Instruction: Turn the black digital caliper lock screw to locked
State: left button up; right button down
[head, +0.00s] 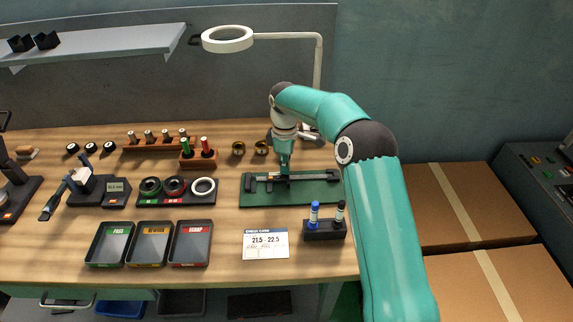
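The black digital caliper (262,176) lies on a green mat (290,200) at the middle right of the wooden bench. My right gripper (284,170) points down over the caliper's middle, at or just above it. The gripper and arm hide part of the caliper, and the lock screw is too small to make out. I cannot tell whether the fingers touch the caliper or whether they are open or shut. My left gripper does not show in the head view.
Marker pens stand in a black holder (325,231) in front of the mat. A check card (265,255) and three trays (150,264) lie along the front. Ring gauges (176,198) sit to the left. A white ring lamp (228,39) hangs above.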

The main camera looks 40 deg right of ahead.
jog(key=m, duration=1.1)
jog(key=shift+m, duration=2.1)
jog(key=c, duration=1.4)
grip_release()
jog(key=shift+o, duration=0.2)
notch_tip(320, 180, up, 12)
